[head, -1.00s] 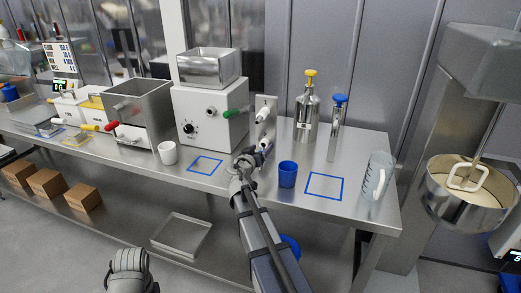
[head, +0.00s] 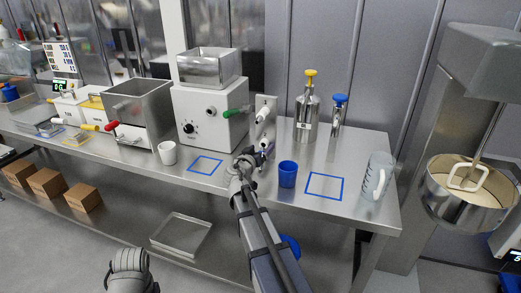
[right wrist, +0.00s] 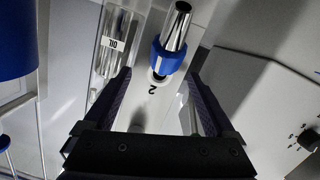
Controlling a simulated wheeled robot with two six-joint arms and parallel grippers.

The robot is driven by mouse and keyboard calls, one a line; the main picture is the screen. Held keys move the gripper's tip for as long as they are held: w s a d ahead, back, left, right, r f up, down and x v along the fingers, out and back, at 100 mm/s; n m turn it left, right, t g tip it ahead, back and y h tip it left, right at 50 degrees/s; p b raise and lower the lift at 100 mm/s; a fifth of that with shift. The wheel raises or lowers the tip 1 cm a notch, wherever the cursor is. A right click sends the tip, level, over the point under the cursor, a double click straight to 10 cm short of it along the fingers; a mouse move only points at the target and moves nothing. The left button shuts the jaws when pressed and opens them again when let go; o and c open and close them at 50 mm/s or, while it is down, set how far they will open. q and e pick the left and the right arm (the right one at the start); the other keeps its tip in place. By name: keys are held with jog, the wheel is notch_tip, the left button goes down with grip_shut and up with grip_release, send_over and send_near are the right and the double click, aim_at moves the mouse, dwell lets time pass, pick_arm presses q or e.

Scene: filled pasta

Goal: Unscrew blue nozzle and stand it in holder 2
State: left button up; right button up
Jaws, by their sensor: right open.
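The blue nozzle (right wrist: 166,55), a blue collar with a shiny metal cone, shows in the right wrist view beyond my fingers, beside the printed "2" on the white holder (right wrist: 150,112). A white piece shows at its collar end; I cannot tell how firmly the nozzle sits there. My right gripper (right wrist: 158,88) is open, its dark fingers to either side of the "2", with nothing gripped. In the head view the right gripper (head: 252,158) is just below the white holder plate (head: 265,104), and the nozzle is too small to make out.
A blue cup (head: 287,175) stands just right of my right gripper. A white machine (head: 208,115) is to the left. Yellow-topped (head: 306,118) and blue-topped (head: 338,116) metal dispensers stand behind. A clear jug (head: 377,178) is near the right table edge.

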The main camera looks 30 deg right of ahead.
jog(key=shift+p+v, duration=0.5)
jog(key=shift+v, duration=3.05)
jog(key=p+v, duration=0.1)
jog(key=v, duration=0.6)
jog(key=shift+s+a+r, duration=0.1)
jog(key=shift+s+a, duration=0.15)
jog(key=shift+s, duration=0.05)
